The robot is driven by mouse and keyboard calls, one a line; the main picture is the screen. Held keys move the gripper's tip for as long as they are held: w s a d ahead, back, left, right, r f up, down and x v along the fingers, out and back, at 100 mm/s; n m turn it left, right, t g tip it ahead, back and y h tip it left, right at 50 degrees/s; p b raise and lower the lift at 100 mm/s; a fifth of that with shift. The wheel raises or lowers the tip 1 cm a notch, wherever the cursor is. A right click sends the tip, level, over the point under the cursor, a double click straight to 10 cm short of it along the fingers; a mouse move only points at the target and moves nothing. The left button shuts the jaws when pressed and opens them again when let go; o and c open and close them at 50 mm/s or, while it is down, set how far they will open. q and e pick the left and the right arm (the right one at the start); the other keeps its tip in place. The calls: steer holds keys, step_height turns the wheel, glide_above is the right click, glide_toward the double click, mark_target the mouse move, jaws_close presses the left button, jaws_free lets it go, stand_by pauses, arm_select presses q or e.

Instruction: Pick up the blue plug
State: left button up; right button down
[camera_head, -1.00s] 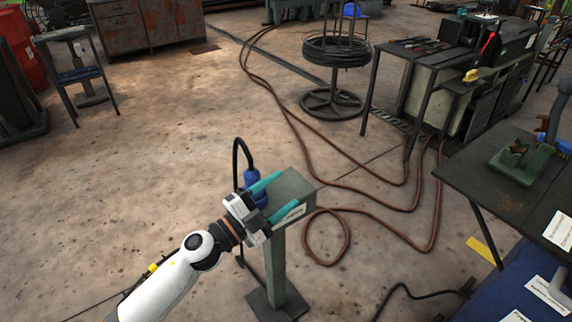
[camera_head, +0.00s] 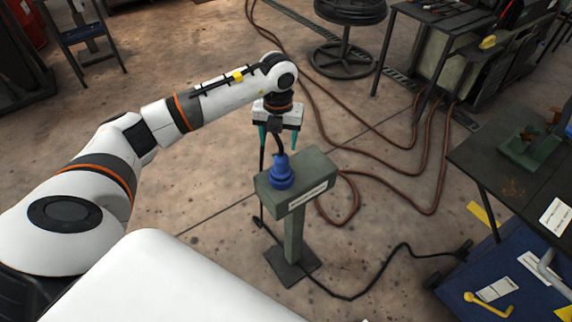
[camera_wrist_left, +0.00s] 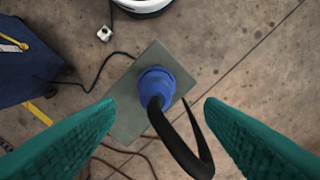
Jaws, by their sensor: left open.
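The blue plug (camera_head: 281,173) stands upright on the top of a green pedestal (camera_head: 318,165), with a black cable rising from it. My left gripper (camera_head: 278,137) points down with its teal fingers apart, above and slightly behind the plug in the head view. In the left wrist view the plug (camera_wrist_left: 155,84) shows between and beyond the two open fingers (camera_wrist_left: 160,125), not touched by them. Its black cable (camera_wrist_left: 185,150) loops toward the camera between the fingers. My right gripper is not in view.
A black cable (camera_head: 375,283) runs over the floor from the pedestal's foot toward a blue cabinet (camera_head: 515,275) at the right. Brown hoses (camera_head: 425,170) lie behind the pedestal. A dark workbench (camera_head: 490,165) stands at the right. Floor left of the pedestal is clear.

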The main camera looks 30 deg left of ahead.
mark_target(281, 155)
arm_select(q)
step_height(281, 155, down, 4)
steer(key=shift+r+p, duration=0.2)
steer(key=shift+p, duration=0.1)
steer(key=f, duration=0.2)
steer(key=w+f+p, duration=0.1)
steer(key=f, duration=0.1)
steer(key=shift+f, duration=0.8)
steer(key=shift+c, duration=0.3)
